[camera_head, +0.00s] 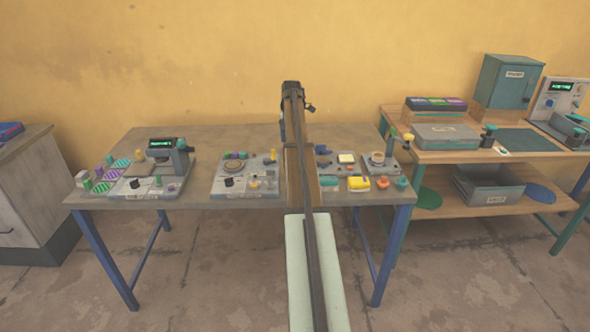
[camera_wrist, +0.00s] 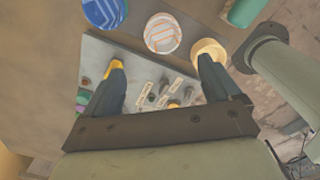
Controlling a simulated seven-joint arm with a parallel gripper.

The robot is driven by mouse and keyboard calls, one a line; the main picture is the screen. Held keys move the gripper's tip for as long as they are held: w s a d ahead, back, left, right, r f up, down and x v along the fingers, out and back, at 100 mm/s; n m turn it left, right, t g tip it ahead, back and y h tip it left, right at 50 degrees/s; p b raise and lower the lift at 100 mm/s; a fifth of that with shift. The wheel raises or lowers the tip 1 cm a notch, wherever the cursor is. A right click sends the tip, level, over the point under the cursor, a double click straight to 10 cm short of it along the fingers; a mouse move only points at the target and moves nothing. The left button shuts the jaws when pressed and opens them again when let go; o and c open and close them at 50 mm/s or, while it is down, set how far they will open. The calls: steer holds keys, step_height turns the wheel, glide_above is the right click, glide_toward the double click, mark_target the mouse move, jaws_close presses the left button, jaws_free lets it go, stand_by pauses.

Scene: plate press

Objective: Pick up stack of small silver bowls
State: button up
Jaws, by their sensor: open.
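I cannot pick out a stack of small silver bowls in either view. My gripper (camera_wrist: 160,64) is open in the wrist view, with nothing between its yellow-tipped fingers. It points at a grey panel (camera_wrist: 150,72) with small labels and knobs. A blue striped disc (camera_wrist: 103,13) and an orange-and-white patterned disc (camera_wrist: 163,33) lie beyond the fingers. A cream round piece (camera_wrist: 209,50) shows right behind the right fingertip; I cannot tell whether they touch. In the head view my gripper cannot be made out.
At right, a wooden bench (camera_head: 450,152) holds a teal cabinet (camera_head: 508,80), with a grey bin (camera_head: 490,190) below.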

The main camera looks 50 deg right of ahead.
step_height(320, 180, down, 6)
steer(key=shift+r, duration=0.1)
steer(key=shift+s+d+f, duration=0.1)
steer(key=shift+s+f, duration=0.1)
steer(key=shift+f, duration=1.15)
steer(key=shift+s+d+f, duration=0.1)
steer(key=shift+s+f, duration=0.05)
steer(key=shift+f, duration=1.15)
steer(key=shift+c, duration=0.4)
steer(key=c, duration=1)
